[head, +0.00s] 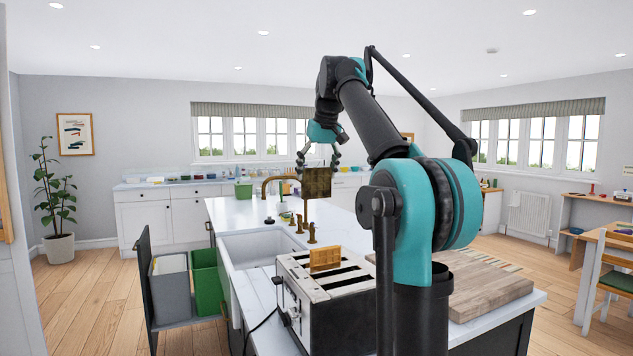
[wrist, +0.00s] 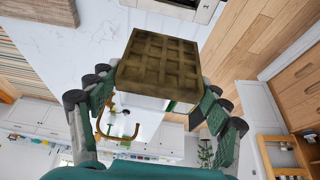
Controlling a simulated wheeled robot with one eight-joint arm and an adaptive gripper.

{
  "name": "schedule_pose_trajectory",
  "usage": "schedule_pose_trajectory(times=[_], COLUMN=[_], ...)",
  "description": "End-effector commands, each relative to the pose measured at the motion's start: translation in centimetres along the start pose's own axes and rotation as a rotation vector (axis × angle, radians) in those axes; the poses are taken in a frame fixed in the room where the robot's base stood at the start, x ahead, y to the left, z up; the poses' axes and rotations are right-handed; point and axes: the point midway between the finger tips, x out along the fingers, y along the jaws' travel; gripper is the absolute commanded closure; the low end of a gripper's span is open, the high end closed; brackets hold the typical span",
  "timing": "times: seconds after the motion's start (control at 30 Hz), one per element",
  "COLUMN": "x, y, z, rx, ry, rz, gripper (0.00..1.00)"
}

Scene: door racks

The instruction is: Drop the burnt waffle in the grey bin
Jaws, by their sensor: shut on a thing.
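A dark brown burnt waffle (head: 317,182) is held up in the air above the island, beyond the toaster. My gripper (head: 318,165) points down and is shut on it. In the wrist view the waffle (wrist: 160,62) sits between the two fingers, its gridded face towards the camera. The grey bin (head: 171,287) stands in the open pull-out at the left of the island, low down and well to the left of the waffle. Its top looks open with a pale lining; its inside is mostly hidden.
A green bin (head: 205,282) stands right beside the grey one. The pull-out's dark front (head: 147,290) stands at their left. A sink (head: 258,250) with brass taps (head: 311,232) lies between bins and gripper. A toaster (head: 330,300) holds a lighter waffle (head: 325,258); a wooden board (head: 482,290) lies right.

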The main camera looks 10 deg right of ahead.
Motion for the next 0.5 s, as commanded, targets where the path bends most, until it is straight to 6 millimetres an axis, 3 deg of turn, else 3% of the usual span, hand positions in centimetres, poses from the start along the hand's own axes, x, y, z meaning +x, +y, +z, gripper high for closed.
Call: schedule_pose_trajectory(times=[0.5], x=[-3.5], y=[0.0], z=[-1.5], rx=[0.000], ry=[0.000], rz=[0.000], gripper=[0.52])
